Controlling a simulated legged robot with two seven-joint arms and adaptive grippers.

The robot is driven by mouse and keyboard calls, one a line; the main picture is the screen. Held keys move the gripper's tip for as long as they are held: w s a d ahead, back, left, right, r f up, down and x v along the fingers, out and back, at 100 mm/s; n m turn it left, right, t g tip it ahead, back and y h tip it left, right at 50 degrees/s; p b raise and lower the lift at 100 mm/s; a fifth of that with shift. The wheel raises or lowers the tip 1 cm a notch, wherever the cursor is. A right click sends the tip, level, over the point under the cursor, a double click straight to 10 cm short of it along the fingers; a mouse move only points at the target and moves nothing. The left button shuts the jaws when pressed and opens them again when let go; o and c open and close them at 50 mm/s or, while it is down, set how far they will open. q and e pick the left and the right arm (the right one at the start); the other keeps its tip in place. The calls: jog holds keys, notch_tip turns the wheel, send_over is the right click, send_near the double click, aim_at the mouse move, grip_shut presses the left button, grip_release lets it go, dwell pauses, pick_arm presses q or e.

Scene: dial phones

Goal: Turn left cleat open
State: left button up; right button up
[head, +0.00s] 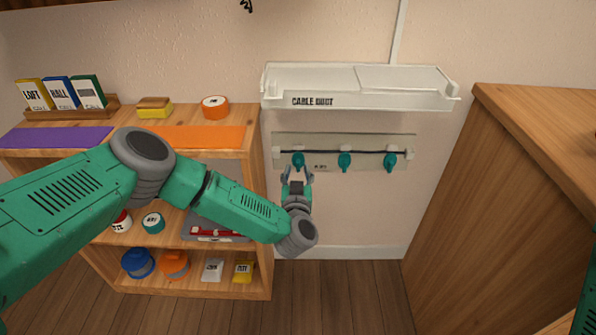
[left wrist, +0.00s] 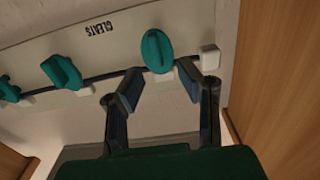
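The left cleat (head: 298,160) is a teal knob at the left end of a pale wall board (head: 328,164), with a dark cable running across. It also shows in the left wrist view (left wrist: 157,50), where the board's lettering is upside down. There its long side stands nearly upright, while the other two cleats lean. The middle cleat (head: 344,160) and right cleat (head: 390,160) are in line with it. My left gripper (head: 297,173) is open just below the left cleat, fingers spread to either side. In the wrist view the fingertips (left wrist: 160,82) appear apart from it. My right gripper is out of view.
A white cable duct (head: 350,101) juts out above the board. A wooden shelf unit (head: 261,190) with an orange mat (head: 200,137) stands left. A wooden cabinet (head: 480,200) stands right. The wall below the board is clear.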

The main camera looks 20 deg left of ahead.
aim_at(298, 163)
pick_arm(q)
jog(key=shift+b+x, duration=0.3)
jog(key=shift+x, duration=0.75)
jog(key=shift+w, duration=0.3)
grip_shut()
